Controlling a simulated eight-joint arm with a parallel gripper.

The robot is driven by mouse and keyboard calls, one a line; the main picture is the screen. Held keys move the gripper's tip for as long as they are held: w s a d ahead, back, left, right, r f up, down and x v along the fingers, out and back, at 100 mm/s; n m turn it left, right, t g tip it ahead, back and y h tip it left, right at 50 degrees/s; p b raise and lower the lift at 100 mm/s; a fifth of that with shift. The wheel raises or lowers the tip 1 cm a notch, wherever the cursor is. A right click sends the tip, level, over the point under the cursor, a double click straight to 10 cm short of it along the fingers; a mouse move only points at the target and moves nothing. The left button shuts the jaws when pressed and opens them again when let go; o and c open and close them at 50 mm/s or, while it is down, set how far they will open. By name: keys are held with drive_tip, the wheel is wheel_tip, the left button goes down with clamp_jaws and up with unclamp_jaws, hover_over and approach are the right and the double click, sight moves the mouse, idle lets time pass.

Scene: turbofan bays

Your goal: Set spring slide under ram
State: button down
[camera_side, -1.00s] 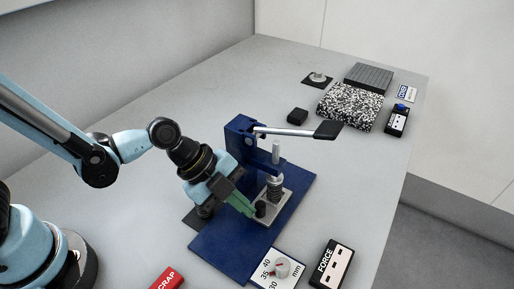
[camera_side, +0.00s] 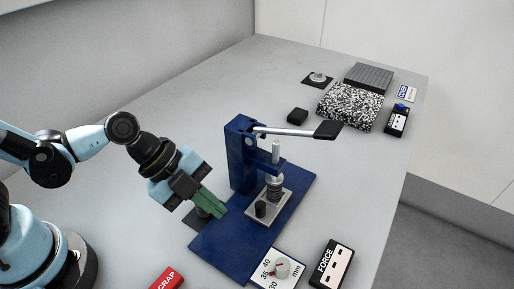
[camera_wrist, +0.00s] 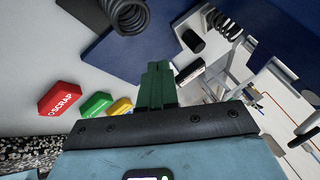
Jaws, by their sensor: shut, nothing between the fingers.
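The blue press (camera_side: 240,155) stands on a blue base, its silver ram (camera_side: 276,153) pointing down. The slide (camera_side: 256,221) is a metal plate with a black knob (camera_side: 260,209) at its near end and a coil spring (camera_side: 274,188) standing on it. The spring looks in line below the ram; whether they touch I cannot tell. The knob (camera_wrist: 193,41) and spring (camera_wrist: 222,22) also show in the wrist view. My gripper (camera_side: 220,212) has green fingers (camera_wrist: 157,84), shut and empty, left of the slide and apart from the knob.
Another dark coil (camera_wrist: 125,14) is by a dark pad in the wrist view. The lever (camera_side: 328,131) sticks out right. A mm dial (camera_side: 282,268), a FORCE box (camera_side: 332,264) and a red SCRAP block (camera_side: 167,279) lie in front. The far left table is clear.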

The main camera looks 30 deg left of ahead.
drive_tip(key=shift+v, duration=3.4)
drive_tip(key=w+a+r+n+t+y, duration=0.1)
drive_tip(key=w+a+n+t+y, duration=0.1)
drive_tip(key=a+n, duration=0.5)
drive_tip(key=w+a+r+n+t+y, duration=0.1)
drive_tip(key=a+n, duration=0.6)
drive_tip(key=n, duration=0.8)
drive_tip(key=w+t+y, duration=0.1)
drive_tip(key=w+y, duration=0.1)
drive_tip(key=y, duration=0.1)
drive_tip(key=shift+w+a+r+y, duration=0.2)
drive_tip(key=shift+r+y, duration=0.15)
drive_tip(key=shift+y, duration=0.05)
